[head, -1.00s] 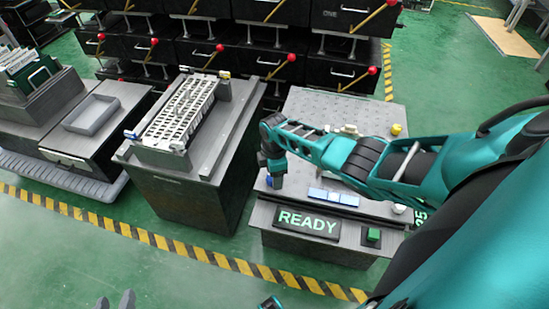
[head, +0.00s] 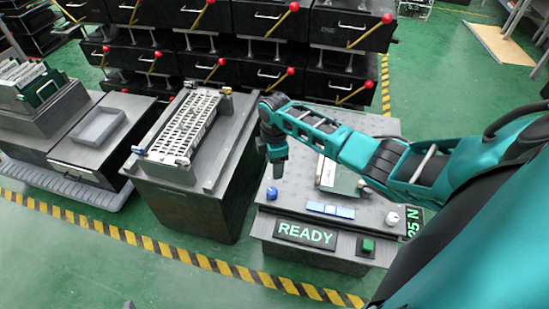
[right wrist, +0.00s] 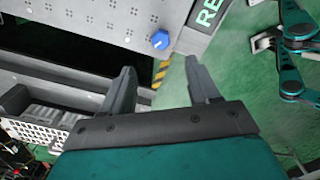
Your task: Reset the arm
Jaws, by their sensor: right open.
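My right gripper (head: 277,165) hangs pointing down above the left side of a grey test station whose display (head: 306,235) reads READY. In the right wrist view its two fingers (right wrist: 160,72) are spread, with nothing between them. A blue knob (head: 271,193) sits on the station just below the gripper; it also shows in the right wrist view (right wrist: 160,40), beyond the fingers and apart from them. A small grey tip of my left gripper (head: 128,304) shows at the bottom edge; its jaws are cut off.
The station carries a blue-and-white strip (head: 330,210), a green button (head: 368,246) and a white knob (head: 392,219). A slotted white rack (head: 182,125) tops the cabinet to the left. Black drawers with red-knobbed levers (head: 290,71) line the back. Green floor lies in front.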

